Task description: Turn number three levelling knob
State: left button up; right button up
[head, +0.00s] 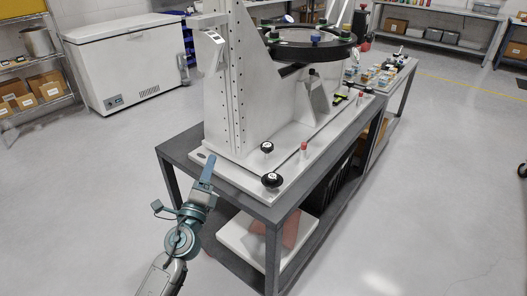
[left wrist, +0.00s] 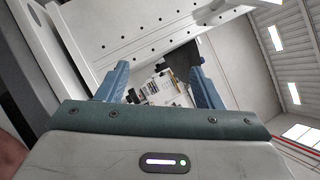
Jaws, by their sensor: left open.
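Two black levelling knobs with white tops show on the pale base plate (head: 235,175) in the head view. One knob (head: 272,180) is at the near front corner, and the other knob (head: 267,147) is farther back. The marks on their tops are too small to read, so I cannot tell which is number three. My left gripper (head: 207,170) is at the table's left front edge, left of both knobs and apart from them. In the left wrist view my left gripper (left wrist: 158,84) is open, with nothing between its blue fingers. My right gripper is not in view.
A tall white fixture (head: 226,110) with a dark ring (head: 310,48) stands on the plate. A small red-topped post (head: 304,147) stands right of the knobs. The grey table (head: 262,210) has a lower shelf. A white chest freezer (head: 125,60) is behind left. The floor on the right is mostly clear.

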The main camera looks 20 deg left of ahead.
pick_arm(q)
jog(key=w+d+m+g+h, duration=0.1)
jog(key=w+d+m+h, duration=0.35)
jog(key=m+h, duration=0.5)
jog(key=m+g, duration=0.4)
jog(key=m, duration=0.5)
send_near(263, 150)
jog(key=x, duration=1)
jog(key=shift+w, duration=0.2)
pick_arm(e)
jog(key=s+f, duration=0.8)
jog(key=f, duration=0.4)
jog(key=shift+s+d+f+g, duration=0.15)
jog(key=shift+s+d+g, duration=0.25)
pick_arm(q)
jog(key=shift+c, duration=0.2)
